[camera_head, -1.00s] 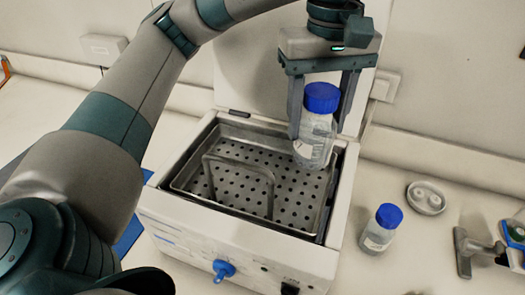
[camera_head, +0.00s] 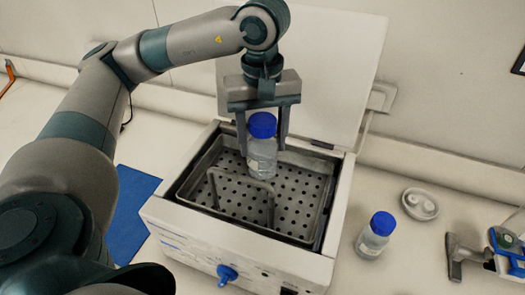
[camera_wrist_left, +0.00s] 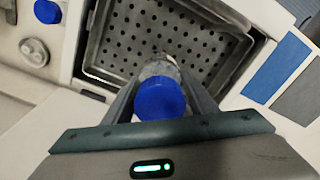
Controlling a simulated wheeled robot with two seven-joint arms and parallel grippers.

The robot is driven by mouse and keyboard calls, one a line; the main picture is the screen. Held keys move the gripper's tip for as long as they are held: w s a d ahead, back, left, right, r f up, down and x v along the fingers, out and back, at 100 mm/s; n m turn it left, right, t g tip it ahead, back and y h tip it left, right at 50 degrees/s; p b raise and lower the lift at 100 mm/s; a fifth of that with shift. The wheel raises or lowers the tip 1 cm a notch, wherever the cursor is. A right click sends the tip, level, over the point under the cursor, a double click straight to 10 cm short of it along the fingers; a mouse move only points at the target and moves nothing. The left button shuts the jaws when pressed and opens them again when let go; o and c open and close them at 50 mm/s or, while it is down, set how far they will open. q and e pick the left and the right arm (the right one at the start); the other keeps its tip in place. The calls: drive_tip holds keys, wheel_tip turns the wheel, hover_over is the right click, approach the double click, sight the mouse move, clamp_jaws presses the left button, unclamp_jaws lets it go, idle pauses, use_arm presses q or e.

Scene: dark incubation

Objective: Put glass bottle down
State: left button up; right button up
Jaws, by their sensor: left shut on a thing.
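My left gripper (camera_head: 263,140) is shut on a clear glass bottle (camera_head: 262,160) with a blue cap. The bottle is upright, over or in the perforated metal tray of the open water bath (camera_head: 157,208), behind the wire handle (camera_head: 243,175). I cannot tell whether its base touches the tray floor. In the left wrist view the blue cap (camera_wrist_left: 160,99) sits between the fingers, and the tray (camera_wrist_left: 125,45) lies beyond. A second blue-capped bottle (camera_head: 375,236) stands on the bench right of the bath.
The bath's lid (camera_head: 335,75) stands open behind the tray. A blue mat (camera_head: 130,215) lies left of the bath. A small round dish (camera_head: 420,204) and a grey and blue device (camera_head: 500,250) are at right. The tray's right part is clear.

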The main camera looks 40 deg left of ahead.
sight(263, 154)
use_arm(q)
drive_tip(key=shift+f+p, duration=0.25)
drive_tip(key=shift+p, duration=0.15)
wheel_tip(263, 154, down, 3)
drive_tip(key=shift+f+p, duration=0.15)
drive_tip(key=shift+p, duration=0.65)
drive_tip(key=shift+f, duration=0.15)
drive_tip(key=shift+b, duration=0.3)
drive_tip(key=o, duration=1.4)
